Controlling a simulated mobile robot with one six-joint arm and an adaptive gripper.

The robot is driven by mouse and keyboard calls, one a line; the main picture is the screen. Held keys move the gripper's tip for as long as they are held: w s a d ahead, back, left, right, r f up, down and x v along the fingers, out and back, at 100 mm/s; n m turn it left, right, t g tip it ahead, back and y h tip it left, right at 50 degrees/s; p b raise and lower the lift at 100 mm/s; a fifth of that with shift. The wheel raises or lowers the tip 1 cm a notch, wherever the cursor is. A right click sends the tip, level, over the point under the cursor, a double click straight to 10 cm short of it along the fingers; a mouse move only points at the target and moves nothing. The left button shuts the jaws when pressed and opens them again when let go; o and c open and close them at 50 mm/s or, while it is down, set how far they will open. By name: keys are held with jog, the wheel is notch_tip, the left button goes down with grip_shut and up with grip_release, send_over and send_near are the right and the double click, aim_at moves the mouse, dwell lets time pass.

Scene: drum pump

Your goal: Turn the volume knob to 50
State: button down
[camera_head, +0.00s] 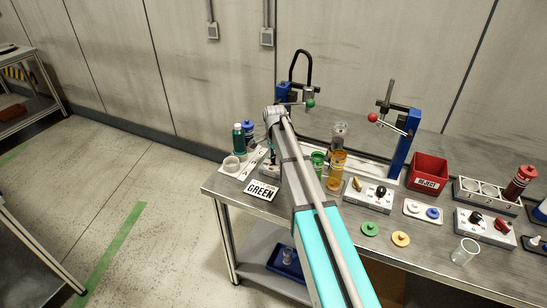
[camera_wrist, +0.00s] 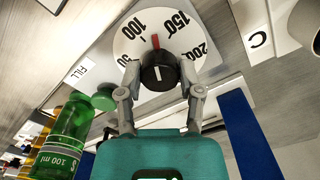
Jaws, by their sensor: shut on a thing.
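The volume knob (camera_wrist: 158,72) is black with a white line on its face, and it sits in front of a round white dial (camera_wrist: 128,42). The dial carries the numbers 50, 100, 150 and 200. A red pointer (camera_wrist: 155,41) shows just above the knob, between 100 and 150. My gripper (camera_wrist: 159,67) is shut on the knob in the wrist view, one finger on each side. The 50 at the dial's left edge is partly covered by my left finger.
A green bottle (camera_wrist: 65,140) stands close at lower left in the wrist view. A blue post (camera_wrist: 250,135) is at right.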

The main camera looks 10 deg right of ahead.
jog(key=n, duration=0.4)
jog(key=shift+w, duration=0.2)
jog(key=n, duration=0.4)
jog(key=shift+n, duration=0.4)
jog(key=n, duration=0.4)
jog(key=shift+n, duration=2.3)
jog(key=shift+c, duration=1.3)
grip_release()
jog(key=shift+s, duration=0.1)
